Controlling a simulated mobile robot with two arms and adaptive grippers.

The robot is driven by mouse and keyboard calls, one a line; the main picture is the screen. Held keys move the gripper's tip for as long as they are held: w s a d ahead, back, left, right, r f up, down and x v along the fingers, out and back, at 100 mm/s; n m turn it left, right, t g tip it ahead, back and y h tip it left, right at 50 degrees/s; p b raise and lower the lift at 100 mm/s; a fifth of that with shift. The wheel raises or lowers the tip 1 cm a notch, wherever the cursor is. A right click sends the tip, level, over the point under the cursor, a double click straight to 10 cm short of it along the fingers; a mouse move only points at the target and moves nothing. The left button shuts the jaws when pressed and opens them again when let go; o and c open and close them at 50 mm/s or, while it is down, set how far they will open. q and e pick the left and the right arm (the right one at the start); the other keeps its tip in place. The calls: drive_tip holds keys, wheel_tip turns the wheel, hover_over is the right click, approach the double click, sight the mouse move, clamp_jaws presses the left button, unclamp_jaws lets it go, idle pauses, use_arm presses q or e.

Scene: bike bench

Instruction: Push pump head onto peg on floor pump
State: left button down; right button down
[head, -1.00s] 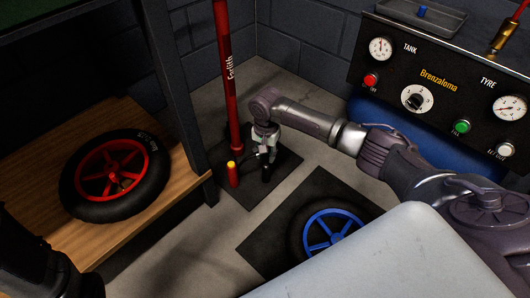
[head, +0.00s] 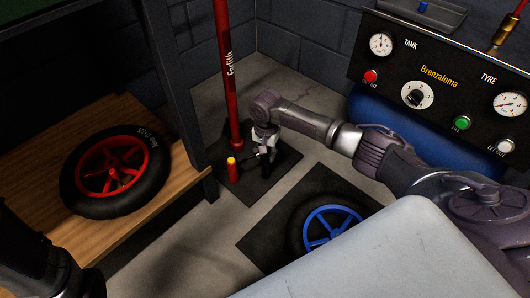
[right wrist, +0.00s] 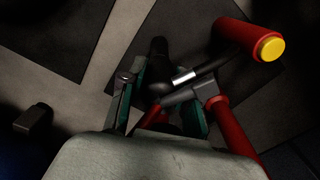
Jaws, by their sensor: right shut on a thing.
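The red floor pump (head: 222,75) stands upright on a dark mat at the back, its tall barrel left of my right gripper (head: 262,152). A short red cylinder with a yellow top (head: 232,172) stands beside it; it also shows in the right wrist view (right wrist: 245,38). My right gripper's teal fingers (right wrist: 163,104) are closed around a dark part, seemingly the pump head (right wrist: 158,62). A black bar with a silver collar (right wrist: 185,77) reaches from there toward the red cylinder. The peg is not clearly distinguishable, and I cannot tell contact. My left arm shows dark at lower left; its fingers are not visible.
A red-rimmed wheel (head: 145,185) lies on a wooden shelf (head: 60,228) at left. A blue-rimmed wheel (head: 325,225) lies on a floor mat. A control panel (head: 450,105) stands back right. Bare floor (head: 205,248) lies in front of the pump.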

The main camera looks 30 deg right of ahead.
drive_tip(key=shift+f, duration=0.25)
drive_tip(key=c, duration=0.7)
unclamp_jaws()
drive_tip(key=shift+c, duration=0.2)
